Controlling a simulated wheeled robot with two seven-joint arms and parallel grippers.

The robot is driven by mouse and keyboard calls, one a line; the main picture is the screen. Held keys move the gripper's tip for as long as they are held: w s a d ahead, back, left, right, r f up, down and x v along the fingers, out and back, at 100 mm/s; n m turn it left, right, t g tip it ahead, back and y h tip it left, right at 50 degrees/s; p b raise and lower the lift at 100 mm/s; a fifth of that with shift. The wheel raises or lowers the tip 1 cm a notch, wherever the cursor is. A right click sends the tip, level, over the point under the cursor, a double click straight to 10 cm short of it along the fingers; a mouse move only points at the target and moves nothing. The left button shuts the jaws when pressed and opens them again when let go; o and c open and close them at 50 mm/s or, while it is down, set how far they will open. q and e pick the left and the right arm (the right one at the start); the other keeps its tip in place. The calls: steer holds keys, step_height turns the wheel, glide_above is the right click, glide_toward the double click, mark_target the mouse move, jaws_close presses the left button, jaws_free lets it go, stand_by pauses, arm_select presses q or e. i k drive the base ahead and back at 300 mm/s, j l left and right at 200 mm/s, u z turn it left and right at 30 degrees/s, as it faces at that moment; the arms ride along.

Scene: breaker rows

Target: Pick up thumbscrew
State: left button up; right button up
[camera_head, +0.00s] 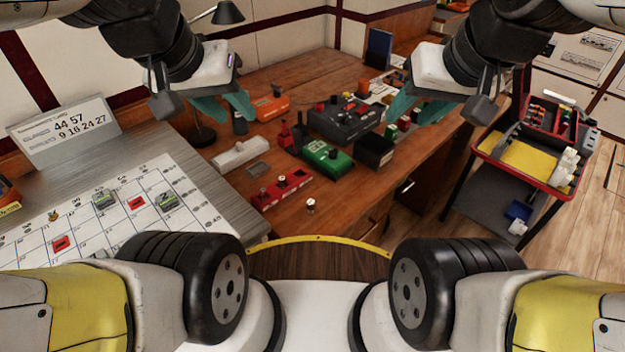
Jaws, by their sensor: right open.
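A small brass-coloured piece (53,215) lies on the white gridded sheet at the left and may be the thumbscrew; it is too small to tell. A small silver knob-like piece (310,206) stands near the front edge of the wooden desk and could also be it. My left gripper (224,107) has teal fingers spread apart and is empty, above the back left of the desk. My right gripper (419,109) is open and empty, above the desk's right side. Both are well away from both small pieces.
The gridded sheet (110,205) holds red and grey-green breakers. The desk (235,195) carries a red strip (282,189), a green device (326,158), a dark control box (345,118) and a black box (374,150). A lamp stands behind. A red-topped cart (520,170) stands right.

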mark_target(311, 202)
steer(key=k+l+u, duration=0.15)
steer(key=u, duration=0.25)
steer(key=k+l+u, duration=0.1)
steer(key=k+u, duration=0.2)
steer(key=u, duration=0.15)
